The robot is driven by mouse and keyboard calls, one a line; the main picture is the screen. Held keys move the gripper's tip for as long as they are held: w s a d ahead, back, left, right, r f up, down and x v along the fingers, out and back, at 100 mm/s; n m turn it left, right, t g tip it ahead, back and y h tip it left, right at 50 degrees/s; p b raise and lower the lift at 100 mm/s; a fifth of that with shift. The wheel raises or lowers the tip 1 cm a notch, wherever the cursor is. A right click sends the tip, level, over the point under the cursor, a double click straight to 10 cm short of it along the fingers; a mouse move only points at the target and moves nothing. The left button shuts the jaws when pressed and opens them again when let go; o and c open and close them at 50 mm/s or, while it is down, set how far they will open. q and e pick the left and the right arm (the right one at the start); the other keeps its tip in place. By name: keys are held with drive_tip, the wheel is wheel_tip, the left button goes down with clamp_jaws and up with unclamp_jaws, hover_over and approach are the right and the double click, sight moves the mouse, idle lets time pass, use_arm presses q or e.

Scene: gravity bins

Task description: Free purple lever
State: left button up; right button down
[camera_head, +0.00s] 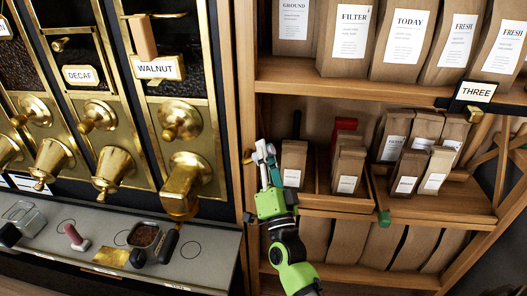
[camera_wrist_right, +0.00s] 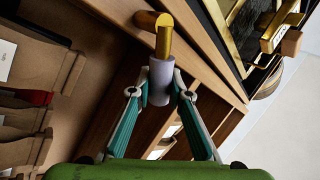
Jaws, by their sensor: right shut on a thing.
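The purple lever (camera_wrist_right: 161,78) is a short pale-lavender cylinder at the end of a gold pivot piece (camera_wrist_right: 163,38) in the right wrist view. The gold pivot joins the wooden upright. My right gripper (camera_wrist_right: 161,97) has its two teal fingers closed on opposite sides of the lavender cylinder. In the head view my right gripper (camera_head: 265,156) is at the upright between the dispensers and the shelves, next to a small gold knob (camera_head: 248,157). The lever itself is hard to make out there. My left gripper is not in view.
Gold dispensers, one with a WALNUT label (camera_head: 157,68), stand on the left above a grey counter (camera_head: 215,245). Shelves of paper bags (camera_head: 347,165) fill the right, close to my right gripper.

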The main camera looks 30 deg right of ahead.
drive_tip(key=c, duration=1.8)
unclamp_jaws()
drive_tip(key=shift+c, duration=0.2)
drive_tip(key=v, duration=1.2)
drive_tip(key=shift+f, duration=0.15)
